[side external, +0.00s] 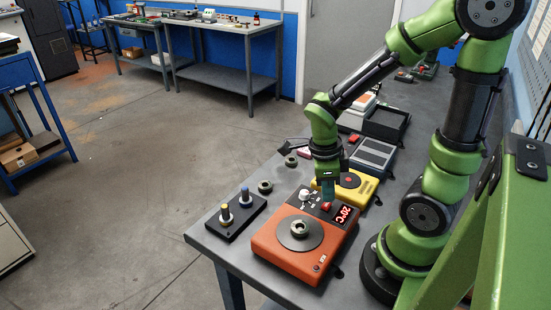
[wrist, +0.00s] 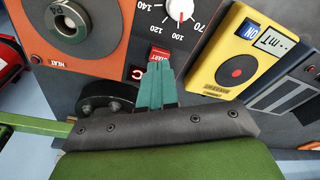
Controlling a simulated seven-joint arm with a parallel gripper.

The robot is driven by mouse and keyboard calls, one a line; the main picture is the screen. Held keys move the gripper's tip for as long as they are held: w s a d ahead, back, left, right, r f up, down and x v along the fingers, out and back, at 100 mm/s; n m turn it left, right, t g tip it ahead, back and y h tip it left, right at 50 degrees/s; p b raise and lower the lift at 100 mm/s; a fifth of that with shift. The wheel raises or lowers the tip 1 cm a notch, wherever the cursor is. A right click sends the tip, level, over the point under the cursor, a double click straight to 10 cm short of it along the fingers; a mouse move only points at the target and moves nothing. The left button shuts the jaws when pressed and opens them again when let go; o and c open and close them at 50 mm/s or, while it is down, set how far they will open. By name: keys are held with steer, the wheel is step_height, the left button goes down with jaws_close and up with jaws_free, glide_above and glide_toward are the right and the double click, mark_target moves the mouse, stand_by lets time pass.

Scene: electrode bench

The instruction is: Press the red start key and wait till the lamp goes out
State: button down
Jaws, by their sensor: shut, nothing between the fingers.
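The orange hotplate unit (side external: 275,248) stands on the bench with a black panel, a white dial (side external: 304,195) and a lit red display (side external: 345,216) reading 20°C. Its red start key (side external: 326,207), marked START, also shows in the wrist view (wrist: 160,53). My gripper (side external: 327,198) points down just above the key. In the wrist view its teal fingers (wrist: 158,72) are together, empty, with tips at the key's lower edge. I cannot tell whether they touch it. A small mark labelled HEAT (wrist: 59,64) sits on the orange casing; whether it is a lit lamp is unclear.
A yellow meter (side external: 357,188) with a red round spot stands close behind the unit. A black block with two posts (side external: 237,214) stands to the left. Metal rings (side external: 265,187) and a grey device (side external: 372,156) are further back.

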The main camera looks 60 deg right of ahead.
mark_target(323, 204)
steer(key=shift+f, duration=0.9)
stand_by(0.8)
steer(key=shift+r, duration=3.05)
steer(key=n, duration=0.2)
steer(key=shift+w+a+f+n, duration=0.1)
steer(key=shift+n, duration=0.3)
steer(key=shift+w+a+n+t, duration=0.15)
steer(key=shift+n+t, duration=0.15)
steer(key=shift+n, duration=0.8)
steer(key=w+a+r+n+t+y, duration=0.1)
steer(key=a+r+n+t, duration=0.2)
steer(key=r+n, duration=0.3)
steer(key=w+a+r+n+t+y, duration=0.1)
steer(key=a+r+n+t, duration=0.3)
steer(key=n, duration=1.1)
steer(key=shift+w+a+r+t+y, duration=0.2)
steer(key=shift+r+t+y, duration=0.3)
steer(key=shift+r, duration=0.8)
